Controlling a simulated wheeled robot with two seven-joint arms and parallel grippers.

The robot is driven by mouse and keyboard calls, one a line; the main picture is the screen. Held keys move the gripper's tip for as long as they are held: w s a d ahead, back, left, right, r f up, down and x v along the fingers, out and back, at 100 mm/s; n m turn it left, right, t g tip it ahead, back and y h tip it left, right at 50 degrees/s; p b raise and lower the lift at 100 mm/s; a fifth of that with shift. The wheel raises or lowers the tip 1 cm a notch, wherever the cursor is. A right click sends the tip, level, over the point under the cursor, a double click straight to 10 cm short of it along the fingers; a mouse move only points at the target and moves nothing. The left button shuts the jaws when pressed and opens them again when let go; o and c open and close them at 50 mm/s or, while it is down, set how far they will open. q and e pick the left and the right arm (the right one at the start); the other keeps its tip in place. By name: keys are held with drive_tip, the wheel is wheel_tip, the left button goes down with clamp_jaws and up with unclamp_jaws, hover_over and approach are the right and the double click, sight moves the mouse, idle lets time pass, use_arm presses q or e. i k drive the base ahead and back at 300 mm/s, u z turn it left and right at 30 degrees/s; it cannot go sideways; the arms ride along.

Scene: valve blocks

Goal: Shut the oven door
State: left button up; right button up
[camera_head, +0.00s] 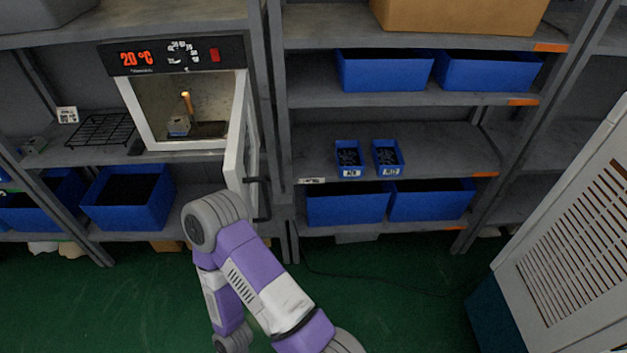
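The oven (180,57) stands on a shelf at the upper left, with a black panel reading 20 °C in red. Its white-framed door (237,140) is open, hinged on the right side and swung out towards me. The door shows nearly edge-on, with a dark handle (257,182) on it. Neither of my grippers shows.
A wire rack (101,130) lies left of the oven. Blue bins (128,200) fill the lower shelves, and two small blue bins (348,158) of dark parts sit right of a shelf post. A pale slatted cabinet (570,250) stands at the right. Some green floor (390,295) is clear.

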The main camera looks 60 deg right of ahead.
sight(242, 120)
drive_tip(key=k, duration=0.3)
drive_tip(key=z, duration=1.7)
drive_tip(key=i, duration=0.65)
drive_tip(key=u, duration=0.25)
